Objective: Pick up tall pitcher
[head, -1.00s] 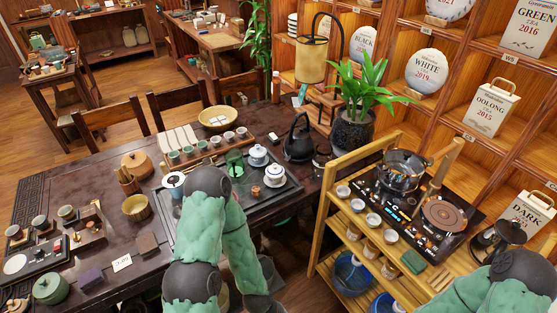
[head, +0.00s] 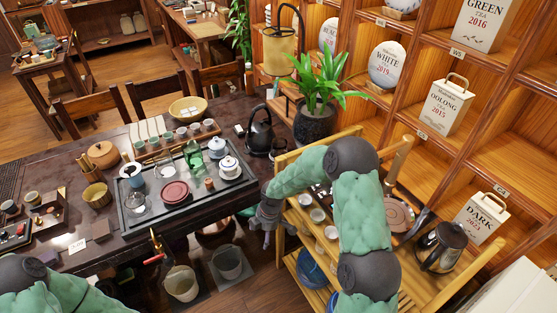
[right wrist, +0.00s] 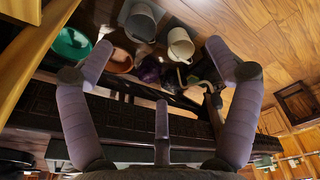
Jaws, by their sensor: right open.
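A green see-through glass vessel (head: 193,155) stands near the back of the dark tea tray (head: 150,226); it seems to be the tall pitcher, though I cannot be sure. My right gripper (head: 267,232) hangs past the tray's right end, beside the wooden cart, well apart from the vessel. In the right wrist view its fingers (right wrist: 160,70) are spread with nothing between them, and the vessel does not show there. My left arm is at the lower left of the head view; its gripper is out of frame.
White lidded cups (head: 229,167) and a red-brown round piece (head: 174,192) sit on the tray. A black kettle (head: 261,132) and a potted plant (head: 315,125) stand behind. The wooden cart (head: 283,160) is at right. Buckets (head: 181,283) stand on the floor below.

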